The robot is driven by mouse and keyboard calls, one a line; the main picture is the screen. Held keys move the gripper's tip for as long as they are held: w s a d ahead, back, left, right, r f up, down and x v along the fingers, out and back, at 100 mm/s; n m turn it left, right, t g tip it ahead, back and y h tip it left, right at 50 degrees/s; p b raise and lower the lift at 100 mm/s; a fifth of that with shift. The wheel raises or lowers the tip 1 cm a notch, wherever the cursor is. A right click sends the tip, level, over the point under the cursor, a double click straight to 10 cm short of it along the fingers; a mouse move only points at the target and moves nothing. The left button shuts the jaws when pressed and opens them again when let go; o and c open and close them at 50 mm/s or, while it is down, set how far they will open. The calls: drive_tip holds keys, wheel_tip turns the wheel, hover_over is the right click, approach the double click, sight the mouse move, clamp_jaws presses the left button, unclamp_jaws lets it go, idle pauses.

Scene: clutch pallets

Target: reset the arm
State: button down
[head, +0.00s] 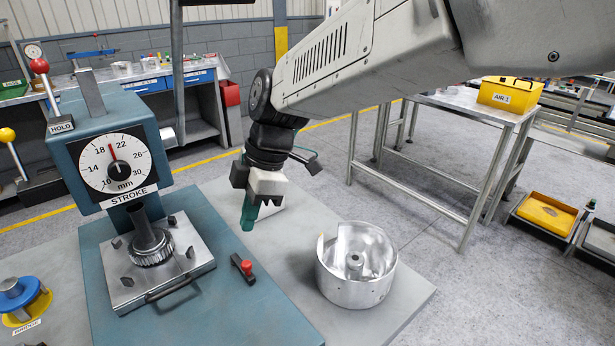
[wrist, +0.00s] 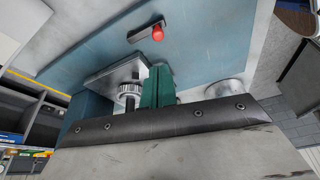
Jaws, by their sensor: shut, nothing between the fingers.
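My gripper (head: 248,217) hangs at the end of my arm, pointing down, with green fingers that are shut and empty. It is above the table, between the stroke gauge press and the metal drum. In the wrist view the green fingers (wrist: 158,88) show close together, with nothing between them. My arm reaches in from the upper right of the head view.
A blue press with a stroke dial (head: 114,163) and a metal plate (head: 158,262) stands left. A red-knobbed lever (head: 243,267) lies nearby. An open silver drum (head: 356,265) stands right. A metal table (head: 460,110) stands behind.

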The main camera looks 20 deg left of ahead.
drive_tip(key=d+r+m+t+h, duration=0.1)
drive_tip(key=d+r+m+h, duration=0.15)
drive_tip(key=d+m, duration=2.3)
drive_tip(key=s+d+t, duration=0.1)
drive_tip(key=s+d, duration=0.2)
drive_tip(key=d, duration=0.6)
drive_tip(key=s+d+r+m+t, duration=0.1)
drive_tip(key=s+d, duration=0.2)
drive_tip(key=d, duration=0.7)
drive_tip(key=s+d+r+m+t, duration=0.1)
drive_tip(key=s+d, duration=0.2)
drive_tip(key=d, duration=0.7)
drive_tip(key=shift+s, duration=0.25)
